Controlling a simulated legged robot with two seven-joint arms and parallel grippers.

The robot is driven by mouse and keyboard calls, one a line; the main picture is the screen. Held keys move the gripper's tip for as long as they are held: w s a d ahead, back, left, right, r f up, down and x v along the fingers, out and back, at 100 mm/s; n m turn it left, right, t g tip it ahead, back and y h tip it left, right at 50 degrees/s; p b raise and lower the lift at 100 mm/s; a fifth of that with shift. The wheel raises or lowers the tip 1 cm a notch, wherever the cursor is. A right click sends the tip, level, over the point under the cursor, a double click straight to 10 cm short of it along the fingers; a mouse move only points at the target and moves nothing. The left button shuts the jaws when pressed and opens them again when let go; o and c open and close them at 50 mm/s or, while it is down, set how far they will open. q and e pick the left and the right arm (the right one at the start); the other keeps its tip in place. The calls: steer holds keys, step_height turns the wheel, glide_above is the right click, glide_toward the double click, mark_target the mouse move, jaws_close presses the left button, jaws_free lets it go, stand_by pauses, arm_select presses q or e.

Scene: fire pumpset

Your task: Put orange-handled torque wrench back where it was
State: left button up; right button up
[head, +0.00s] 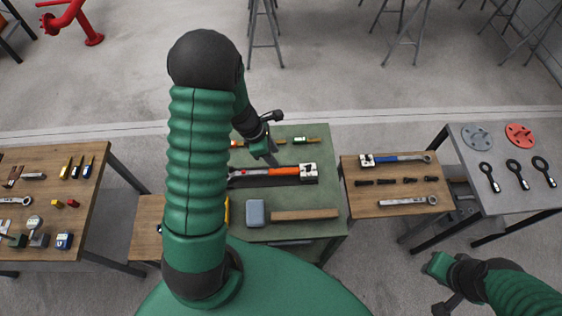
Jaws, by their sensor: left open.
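My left gripper (270,158) is open and reaches down just behind the orange handle. I cannot tell whether it touches the wrench. My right gripper (446,302) is low at the bottom right, away from the tables, and its jaws are not clear.
A small wooden table (350,185) to the right bears a blue-handled wrench (400,159), several dark bolts and a plain wrench (408,202). A grey table (510,190) stands farther right.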

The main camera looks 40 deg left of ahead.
arm_select(q)
steer(key=s+d+r+m+y, duration=0.1)
steer(key=s+d+r+m, duration=0.3)
steer(key=m, duration=0.9)
steer(key=s+d+r+m+y, duration=0.2)
steer(key=s+d+r+m, duration=0.2)
steer(key=d+m, duration=0.5)
step_height(320, 180, up, 3)
steer(key=m, duration=0.4)
arm_select(e)
steer(key=shift+r, duration=0.2)
arm_select(q)
steer(key=shift+a+f, duration=0.1)
